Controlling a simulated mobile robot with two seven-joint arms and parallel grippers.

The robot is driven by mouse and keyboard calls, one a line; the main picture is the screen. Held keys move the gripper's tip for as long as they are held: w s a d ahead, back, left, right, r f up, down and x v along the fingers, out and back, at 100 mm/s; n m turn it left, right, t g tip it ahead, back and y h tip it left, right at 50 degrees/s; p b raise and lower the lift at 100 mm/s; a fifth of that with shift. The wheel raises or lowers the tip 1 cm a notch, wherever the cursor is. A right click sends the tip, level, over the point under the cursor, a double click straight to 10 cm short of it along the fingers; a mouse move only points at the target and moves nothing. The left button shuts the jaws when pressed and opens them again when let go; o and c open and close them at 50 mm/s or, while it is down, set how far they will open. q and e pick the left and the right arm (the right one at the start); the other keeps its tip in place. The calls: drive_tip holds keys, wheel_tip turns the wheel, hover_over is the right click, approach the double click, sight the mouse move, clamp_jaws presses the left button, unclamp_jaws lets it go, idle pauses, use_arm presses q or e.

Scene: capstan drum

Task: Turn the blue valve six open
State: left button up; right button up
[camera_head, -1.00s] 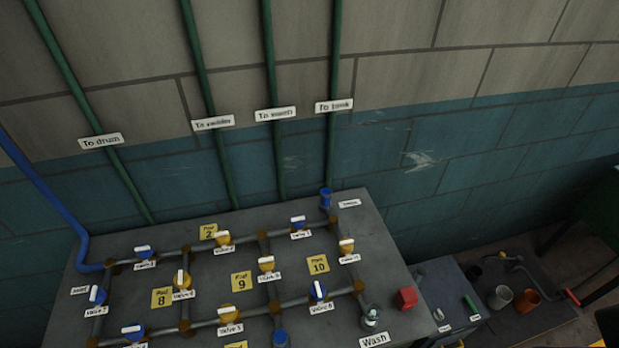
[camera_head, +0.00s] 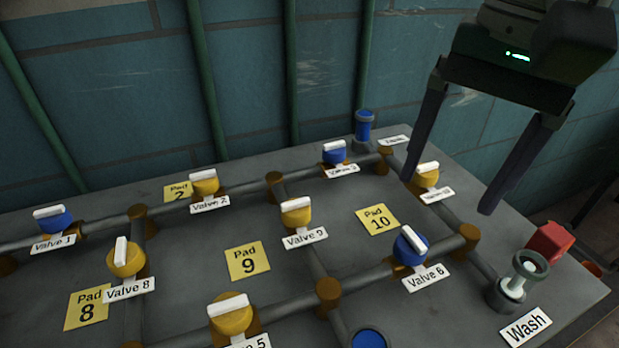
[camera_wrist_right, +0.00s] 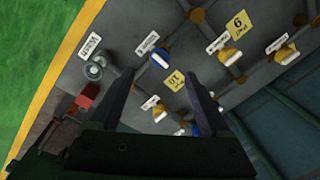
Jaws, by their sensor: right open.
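The blue valve 6 (camera_head: 410,246) sits on a grey pipe at the right part of the panel, its white handle tilted and its label "Valve 6" (camera_head: 426,277) in front. In the right wrist view, a blue valve with a white handle (camera_wrist_right: 160,58) shows beyond the fingers, its label too blurred to read surely. My right gripper (camera_head: 453,180) is open and empty, fingers pointing down, above and behind valve 6 near the yellow valve (camera_head: 428,178). It is apart from valve 6. Its fingers also show in the right wrist view (camera_wrist_right: 160,95). My left gripper is not in view.
A grey cup-like fitting (camera_head: 515,283) by the "Wash" label and a red block (camera_head: 549,243) stand at the panel's right. A blue upright fitting (camera_head: 364,126) stands at the back. Yellow valves, including valve 9 (camera_head: 296,213), and pipes surround valve 6.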

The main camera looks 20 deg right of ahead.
sight(416, 240)
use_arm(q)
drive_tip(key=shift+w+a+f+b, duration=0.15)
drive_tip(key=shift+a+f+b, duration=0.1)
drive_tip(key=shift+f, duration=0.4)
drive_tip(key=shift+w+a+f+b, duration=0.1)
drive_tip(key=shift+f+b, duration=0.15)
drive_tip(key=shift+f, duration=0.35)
use_arm(e)
drive_tip(key=shift+w+d+f+m, duration=0.25)
drive_tip(key=shift+w+f+m, duration=0.35)
drive_tip(key=shift+f, duration=0.2)
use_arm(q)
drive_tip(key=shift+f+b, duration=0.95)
use_arm(e)
drive_tip(key=f, duration=0.9)
drive_tip(key=shift+w+a+f, duration=0.2)
drive_tip(key=shift+w+f, duration=0.05)
clamp_jaws()
